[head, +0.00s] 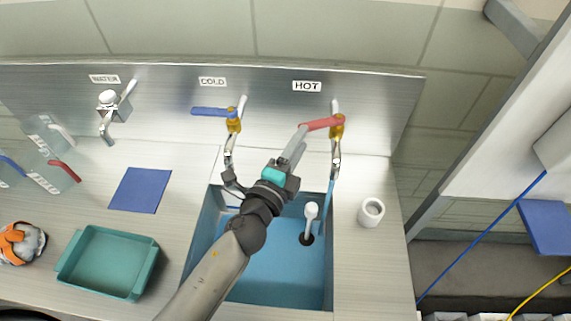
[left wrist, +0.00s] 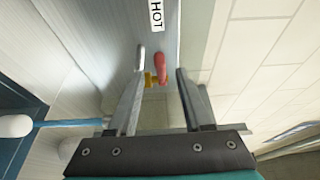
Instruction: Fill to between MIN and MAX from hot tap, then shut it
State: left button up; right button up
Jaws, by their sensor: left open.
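The hot tap (head: 337,138) stands under the HOT label (head: 307,86), with a red lever (head: 322,124) on a brass body. A blue stream runs down from its spout into the blue basin (head: 265,290). A white-knobbed plug (head: 311,212) stands at the dark drain; I cannot tell if it seals. No MIN or MAX marks are readable, and my arm hides part of the basin. My left gripper (head: 298,142) is open just in front of the red lever. In the left wrist view the lever (left wrist: 161,68) shows between the open fingers; contact is unclear. My right gripper is not in view.
The cold tap (head: 233,126) with a blue lever is left of the hot tap. A water tap (head: 107,100) stands farther left. A white cup (head: 371,212) is right of the basin. A green tray (head: 108,262), blue mat (head: 140,190) and clear jugs (head: 48,150) lie left.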

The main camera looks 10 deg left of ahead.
pick_arm(q)
jog(key=b+v, duration=0.1)
jog(key=v, duration=0.5)
jog(key=shift+s, duration=0.25)
jog(key=shift+a, duration=0.1)
